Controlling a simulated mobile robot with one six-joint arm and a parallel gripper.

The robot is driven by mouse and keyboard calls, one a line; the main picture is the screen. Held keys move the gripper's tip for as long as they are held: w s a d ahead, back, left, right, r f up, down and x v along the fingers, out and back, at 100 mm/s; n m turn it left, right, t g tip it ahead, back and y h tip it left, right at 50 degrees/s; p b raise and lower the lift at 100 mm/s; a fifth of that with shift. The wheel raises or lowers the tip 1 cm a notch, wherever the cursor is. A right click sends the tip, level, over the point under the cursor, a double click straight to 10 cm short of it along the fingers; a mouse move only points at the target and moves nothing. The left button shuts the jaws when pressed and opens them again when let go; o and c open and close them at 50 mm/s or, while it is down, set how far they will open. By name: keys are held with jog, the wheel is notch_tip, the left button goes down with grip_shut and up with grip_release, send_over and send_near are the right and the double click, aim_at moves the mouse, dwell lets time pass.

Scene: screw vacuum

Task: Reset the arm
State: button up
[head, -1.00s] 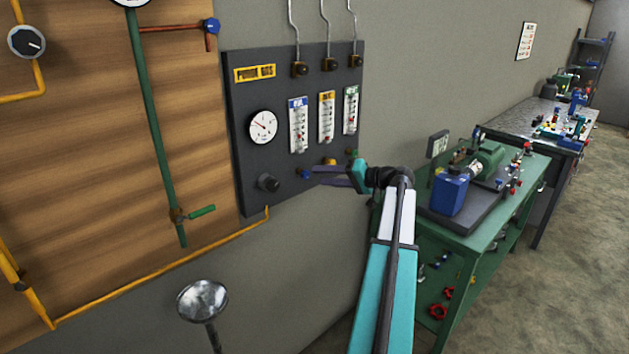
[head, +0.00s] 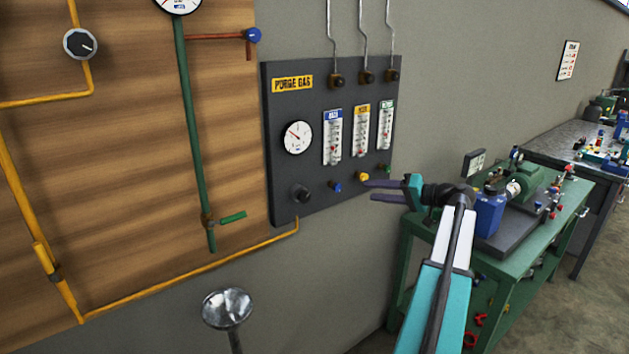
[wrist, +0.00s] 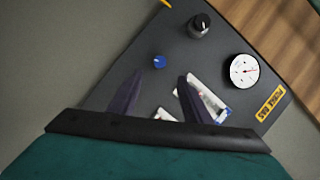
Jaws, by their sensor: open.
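My gripper (head: 372,190) is open and empty. Its two dark purple fingers are spread in front of the lower right part of the dark purge gas panel (head: 284,180). In the wrist view my gripper (wrist: 153,88) points at the panel (wrist: 160,35), its fingers apart with nothing between them but the panel face. A blue knob (wrist: 159,62) shows just past the fingertips, and a black knob (wrist: 199,25) beyond it. In the head view the black knob (head: 301,194), blue knob (head: 336,187) and yellow knob (head: 363,176) lie left of or beside the fingers.
A round gauge (head: 298,137) and flowmeters (head: 333,136) are on the panel. A green bench (head: 412,228) with a pump (head: 522,187) and a blue container (head: 490,212) stands close right of my arm. A metal funnel-like cup (head: 227,308) is at lower left. Open floor lies at far right.

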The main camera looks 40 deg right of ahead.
jog(key=w+a+f+g+y, duration=0.1)
jog(key=w+a+f+g, duration=0.2)
jog(key=a+f, duration=0.7)
jog(key=w+a+f+g+y, duration=0.15)
jog(key=w+a+f, duration=0.25)
jog(key=a+f, duration=0.55)
jog(key=w+a+f+g, duration=0.3)
jog(key=a+f, duration=0.4)
jog(key=f, duration=0.6)
jog(key=s+a+f+n+g, duration=0.1)
jog(key=s+a+f+g, duration=0.2)
jog(key=a+f, duration=0.5)
jog(key=s+a+f+n+g, duration=0.2)
jog(key=s+a+f, duration=0.1)
jog(key=a+f, duration=0.5)
jog(key=s+a+f+n+g+h, duration=0.2)
jog(key=s+a+f, duration=0.3)
jog(key=s, duration=0.4)
jog(key=s+a+f+n+g+h, duration=0.2)
jog(key=s+a+f, duration=0.3)
jog(key=s, duration=0.4)
jog(key=s+a+f+n+g+h, duration=0.2)
jog(key=s+a+f+g, duration=0.2)
jog(key=s, duration=0.5)
jog(key=shift+a+f, duration=0.5)
jog(key=shift+a, duration=0.55)
jog(key=shift+h, duration=0.25)
